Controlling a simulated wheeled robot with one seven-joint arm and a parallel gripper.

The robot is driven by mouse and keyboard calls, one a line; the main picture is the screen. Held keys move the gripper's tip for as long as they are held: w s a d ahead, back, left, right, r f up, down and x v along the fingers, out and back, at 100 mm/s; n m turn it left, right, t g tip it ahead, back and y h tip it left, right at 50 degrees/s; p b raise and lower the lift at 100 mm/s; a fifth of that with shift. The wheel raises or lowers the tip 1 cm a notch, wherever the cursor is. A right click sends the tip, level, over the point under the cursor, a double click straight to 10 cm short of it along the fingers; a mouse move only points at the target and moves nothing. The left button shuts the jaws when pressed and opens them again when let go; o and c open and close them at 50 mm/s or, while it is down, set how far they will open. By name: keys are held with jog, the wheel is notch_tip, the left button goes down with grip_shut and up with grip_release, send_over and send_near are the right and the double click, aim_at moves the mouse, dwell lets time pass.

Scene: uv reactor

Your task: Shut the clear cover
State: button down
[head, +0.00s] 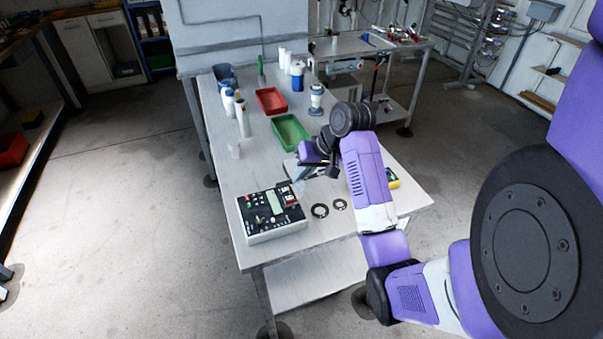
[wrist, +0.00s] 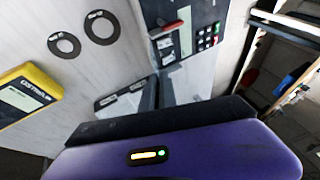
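A white control box with a black top panel (head: 262,210) sits near the front left of the table. It has a small display, buttons and a red part; the wrist view shows its panel (wrist: 203,38) at the top centre. A faint see-through piece (head: 298,187) shows at the box's back right corner, probably the clear cover, standing up; its edges are hard to make out. My gripper (head: 302,174) is just behind and right of that corner, close to the cover. Whether they touch, and the gap between the fingers, cannot be told.
Two black rings (head: 320,210) lie right of the box. A yellow-edged meter (wrist: 30,95) lies farther right, partly behind my arm in the head view.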

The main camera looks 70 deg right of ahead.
jog(key=shift+r, duration=0.1)
dwell(0.6)
jog(key=shift+w+a+r+g+h+p, duration=0.25)
jog(key=shift+g+p, duration=0.25)
jog(key=shift+p, duration=0.35)
jog(key=shift+w+a+r+n+g+h+p, duration=0.1)
jog(key=shift+w+a+n+g+h+p, duration=0.3)
jog(key=shift+g+h+p, duration=0.65)
jog(key=w+g+h+p, duration=0.1)
jog(key=a+g+h+p, duration=0.1)
jog(key=g+p, duration=0.1)
jog(key=shift+w+a+f+n, duration=0.15)
jog(key=shift+w+f+n, duration=0.15)
jog(key=shift+w+n, duration=0.1)
jog(key=g+h, duration=0.1)
jog(key=w+f+g+h, duration=0.1)
jog(key=a+n+g+h, duration=0.1)
jog(key=shift+w+f+h+b, duration=0.15)
jog(key=shift+f+h+b, duration=0.1)
jog(key=shift+h+b, duration=0.1)
jog(key=shift+w+a+f+n+g+h+b, duration=0.3)
jog(key=shift+f+g+h+b, duration=0.15)
jog(key=shift+g+h+b, duration=0.3)
jog(key=shift+w+a+f+g+h+b, duration=0.1)
jog(key=shift+f+g+h+b, duration=0.2)
jog(key=shift+g+h+b, duration=0.45)
